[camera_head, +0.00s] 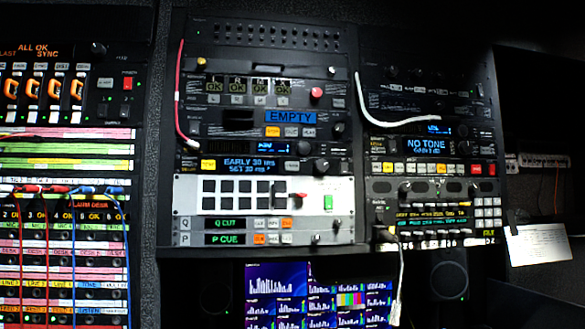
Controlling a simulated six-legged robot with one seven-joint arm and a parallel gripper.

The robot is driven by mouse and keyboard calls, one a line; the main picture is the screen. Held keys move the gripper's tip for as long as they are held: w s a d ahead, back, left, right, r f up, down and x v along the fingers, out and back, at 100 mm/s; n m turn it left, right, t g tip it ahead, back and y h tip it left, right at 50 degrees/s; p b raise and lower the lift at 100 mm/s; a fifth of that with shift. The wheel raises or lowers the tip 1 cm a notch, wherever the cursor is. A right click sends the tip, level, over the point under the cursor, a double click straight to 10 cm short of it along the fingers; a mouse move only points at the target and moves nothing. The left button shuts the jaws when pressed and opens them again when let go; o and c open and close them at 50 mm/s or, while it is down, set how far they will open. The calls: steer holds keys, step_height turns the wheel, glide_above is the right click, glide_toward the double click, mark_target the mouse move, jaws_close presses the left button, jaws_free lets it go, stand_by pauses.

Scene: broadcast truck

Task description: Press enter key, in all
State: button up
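My gripper is not in the head view. No key is legibly labelled as enter at this size. A keypad of small pale keys (487,212) sits at the lower right of the right-hand rack, beside a lit text display (432,217). A white panel (195,196) in the middle rack carries a block of black square keys (244,195) and a green button (328,202). I cannot tell which key is the enter key.
A patch bay (65,230) with red and blue cables stands at left. A pink cable (178,95) and white cables (375,115) hang across the racks. Monitors (277,292) with bar graphs are below. A paper sheet (538,244) is at right.

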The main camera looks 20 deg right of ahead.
jaws_close()
stand_by(1.4)
